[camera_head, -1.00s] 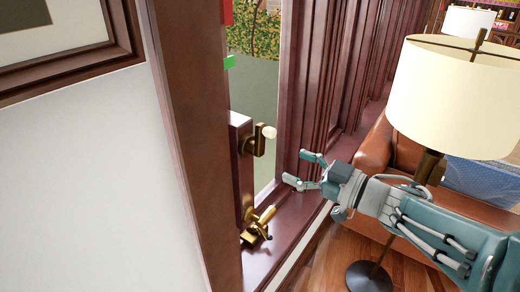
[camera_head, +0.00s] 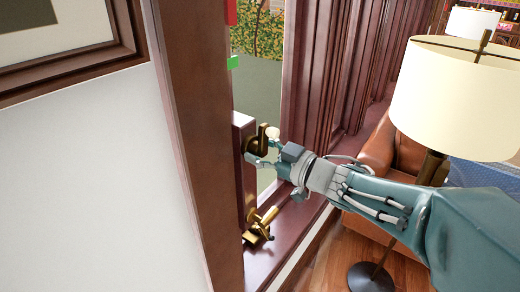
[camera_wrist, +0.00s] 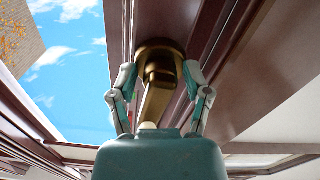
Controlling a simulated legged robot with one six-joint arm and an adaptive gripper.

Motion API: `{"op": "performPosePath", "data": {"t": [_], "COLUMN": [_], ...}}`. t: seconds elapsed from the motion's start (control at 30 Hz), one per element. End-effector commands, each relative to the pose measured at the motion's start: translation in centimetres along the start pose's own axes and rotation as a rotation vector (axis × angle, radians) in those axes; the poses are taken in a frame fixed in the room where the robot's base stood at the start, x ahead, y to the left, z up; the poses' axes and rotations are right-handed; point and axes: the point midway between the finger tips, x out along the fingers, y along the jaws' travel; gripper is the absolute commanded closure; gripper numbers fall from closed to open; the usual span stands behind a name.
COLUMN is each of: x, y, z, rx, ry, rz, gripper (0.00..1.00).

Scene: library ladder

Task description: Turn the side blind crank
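The blind crank (camera_head: 262,139) is a brass lever with a pale knob, mounted on the dark red wooden window frame. In the wrist view its round brass base and arm (camera_wrist: 157,95) stand between my two fingers. My gripper (camera_head: 258,150) is at the crank in the head view and covers part of it. In the wrist view my gripper (camera_wrist: 158,85) has its fingers apart, one on each side of the brass arm. I cannot tell whether either finger touches it. The knob is mostly hidden behind my gripper body.
A second brass fitting (camera_head: 259,228) sits on the sill below the crank. A floor lamp with a cream shade (camera_head: 455,98) stands at the right, close to my arm. A brown leather sofa (camera_head: 378,143) is behind it. A picture frame (camera_head: 70,60) hangs at the left.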

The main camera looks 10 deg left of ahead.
Motion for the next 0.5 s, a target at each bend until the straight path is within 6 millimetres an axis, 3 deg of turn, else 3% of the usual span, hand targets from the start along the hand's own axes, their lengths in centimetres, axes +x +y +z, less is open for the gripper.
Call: {"op": "performPosePath", "data": {"t": [0.03,0.1,0.5], "x": [-0.01,-0.01,0.04], "y": [0.00,-0.01,-0.02], "z": [0.00,0.00,0.00], "rx": [0.000,0.000,-0.076], "ry": [0.000,0.000,0.000], "rz": [0.000,0.000,-0.001], "gripper": [0.78,1.00,1.00]}}
